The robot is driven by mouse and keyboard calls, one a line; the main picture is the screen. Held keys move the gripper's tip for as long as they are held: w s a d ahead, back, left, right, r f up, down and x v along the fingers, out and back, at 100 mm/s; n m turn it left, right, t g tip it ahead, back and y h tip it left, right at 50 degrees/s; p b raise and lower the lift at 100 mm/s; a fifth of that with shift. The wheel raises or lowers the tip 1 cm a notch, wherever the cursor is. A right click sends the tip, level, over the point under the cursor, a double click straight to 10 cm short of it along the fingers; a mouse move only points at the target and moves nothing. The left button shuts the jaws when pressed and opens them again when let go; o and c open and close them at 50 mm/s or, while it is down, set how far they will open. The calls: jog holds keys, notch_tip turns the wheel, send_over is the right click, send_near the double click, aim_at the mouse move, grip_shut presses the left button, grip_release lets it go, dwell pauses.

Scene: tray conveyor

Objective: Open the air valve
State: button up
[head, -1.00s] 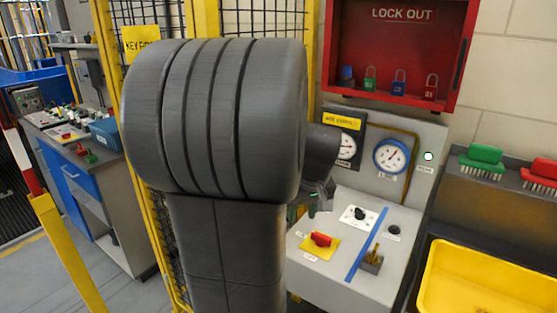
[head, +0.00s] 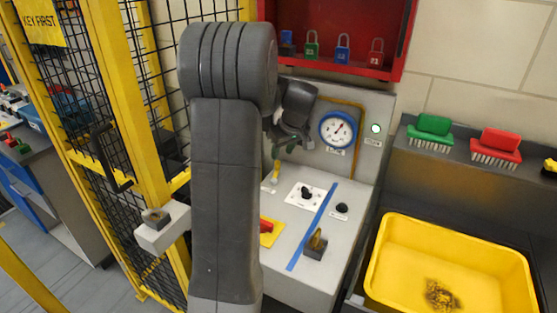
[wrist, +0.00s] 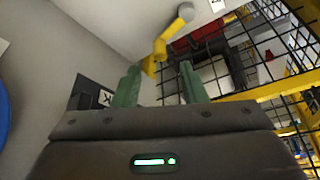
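A yellow lever handle, which looks like the air valve's (head: 275,172), stands at the panel's left side in the head view, partly hidden by my arm. In the wrist view the yellow handle (wrist: 161,45) reaches from a rounded grey end, beyond and between my fingertips. My gripper (wrist: 160,82) is open, its two green fingers apart with nothing between them. In the head view my gripper (head: 281,146) is just above the yellow handle, partly hidden by my arm. I cannot tell whether it touches.
The grey panel (head: 290,258) carries a red knob (head: 266,226), a black selector (head: 306,193) and a brass key (head: 316,243). A yellow mesh fence (head: 150,150) stands left, a yellow bin (head: 380,270) right.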

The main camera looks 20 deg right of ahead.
aim_at(278, 162)
jog(key=x, duration=0.6)
jog(key=shift+w+f+p, duration=0.1)
jog(key=shift+f+p, duration=0.1)
jog(key=shift+p, duration=0.2)
